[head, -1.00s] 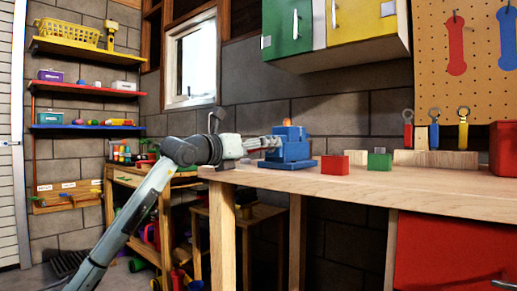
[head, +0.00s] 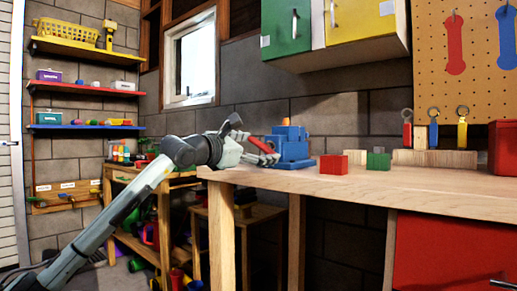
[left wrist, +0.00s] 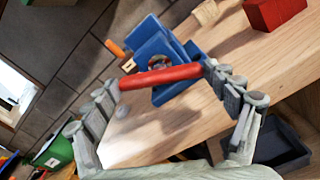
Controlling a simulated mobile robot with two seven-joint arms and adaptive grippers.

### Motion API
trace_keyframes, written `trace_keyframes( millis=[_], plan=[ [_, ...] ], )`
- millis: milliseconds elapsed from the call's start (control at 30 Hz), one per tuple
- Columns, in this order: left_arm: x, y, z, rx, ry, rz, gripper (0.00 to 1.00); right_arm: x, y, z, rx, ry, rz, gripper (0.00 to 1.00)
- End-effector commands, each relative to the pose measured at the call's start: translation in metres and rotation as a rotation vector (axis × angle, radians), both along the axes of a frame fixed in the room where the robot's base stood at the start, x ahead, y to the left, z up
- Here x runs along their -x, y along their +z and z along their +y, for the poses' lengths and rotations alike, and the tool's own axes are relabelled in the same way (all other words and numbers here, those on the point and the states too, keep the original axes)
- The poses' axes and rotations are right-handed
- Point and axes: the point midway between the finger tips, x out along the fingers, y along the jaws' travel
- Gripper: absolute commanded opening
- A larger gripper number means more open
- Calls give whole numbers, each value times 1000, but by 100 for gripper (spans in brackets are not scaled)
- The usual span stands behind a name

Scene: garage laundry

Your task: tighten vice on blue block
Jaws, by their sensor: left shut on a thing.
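The blue vice (head: 292,150) stands on the left end of the wooden workbench (head: 400,183). Its red handle bar (head: 263,146) slants down to the right in front of it. My left gripper (head: 260,157) is at the handle. In the left wrist view the vice (left wrist: 165,55) is straight ahead, and the red bar (left wrist: 160,77) spans between the two fingers of my left gripper (left wrist: 162,84), which is shut on it. My right gripper is out of view.
A red block (head: 333,164) and a green block (head: 379,161) lie right of the vice. A wooden block (head: 435,158) and a red box (head: 504,148) are farther right. The bench front is clear. Green and yellow cabinets (head: 288,25) hang above.

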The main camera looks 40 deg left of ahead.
Motion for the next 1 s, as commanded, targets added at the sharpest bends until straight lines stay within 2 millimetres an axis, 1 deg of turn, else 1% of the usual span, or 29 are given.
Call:
trace_keyframes(
  millis=[200, 500, 733, 1000],
  plan=[
    [1, -2, -2, -185, -3, -7, 57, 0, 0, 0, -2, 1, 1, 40],
    [1, -3, -3, -355, -5, -19, 57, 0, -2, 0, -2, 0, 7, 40],
    [1, -3, -3, -414, -7, -24, 57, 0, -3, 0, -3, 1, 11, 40],
    [1, -4, -4, -427, -8, -24, 57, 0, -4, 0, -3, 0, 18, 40]
  ],
)
